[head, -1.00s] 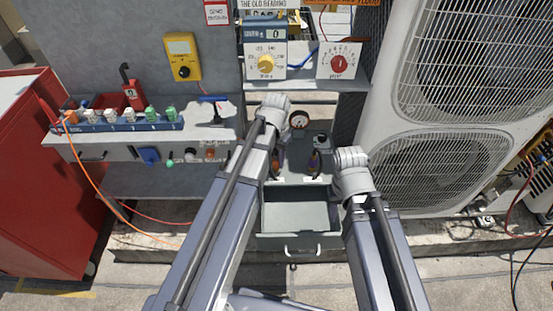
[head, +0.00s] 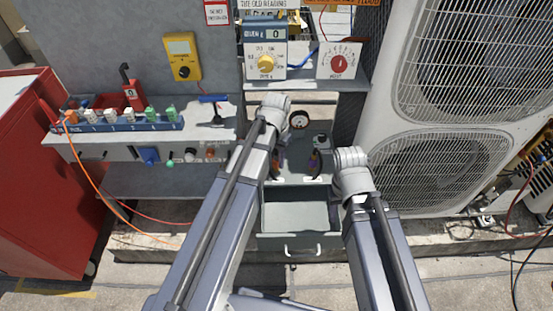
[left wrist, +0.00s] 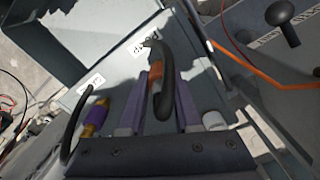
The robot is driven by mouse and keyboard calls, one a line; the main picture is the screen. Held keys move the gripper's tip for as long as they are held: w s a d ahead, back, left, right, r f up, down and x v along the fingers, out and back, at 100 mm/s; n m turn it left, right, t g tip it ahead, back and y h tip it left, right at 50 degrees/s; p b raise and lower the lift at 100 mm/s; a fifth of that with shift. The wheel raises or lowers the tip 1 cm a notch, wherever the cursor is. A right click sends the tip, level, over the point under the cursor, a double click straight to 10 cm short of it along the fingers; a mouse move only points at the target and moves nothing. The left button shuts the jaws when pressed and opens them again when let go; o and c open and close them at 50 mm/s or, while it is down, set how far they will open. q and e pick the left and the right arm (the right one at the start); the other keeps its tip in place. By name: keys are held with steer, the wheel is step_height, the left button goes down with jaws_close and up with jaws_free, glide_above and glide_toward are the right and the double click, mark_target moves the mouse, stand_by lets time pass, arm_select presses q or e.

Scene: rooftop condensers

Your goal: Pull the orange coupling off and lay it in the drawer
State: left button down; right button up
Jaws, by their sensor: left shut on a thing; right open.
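The orange coupling (left wrist: 155,76) sits between the finger ends of my left gripper (left wrist: 160,88) in the left wrist view, with a black curved hose running from it. In the head view my left gripper (head: 274,160) is over the grey bench, and a little orange shows at its tip.
A purple coupling with brass ends (left wrist: 97,116) is beside the orange one. A strip of coloured plugs (head: 120,125) lies on the left shelf. A large fan unit (head: 440,170) stands at the right.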

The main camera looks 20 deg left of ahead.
mark_target(277, 154)
arm_select(q)
steer(key=shift+r+p, duration=0.3)
arm_select(e)
steer(key=shift+r, duration=0.3)
arm_select(q)
steer(key=shift+r+p, duration=2.2)
arm_select(e)
steer(key=shift+r, duration=2.2)
arm_select(q)
steer(key=shift+f, duration=0.15)
arm_select(e)
steer(key=shift+f, duration=0.15)
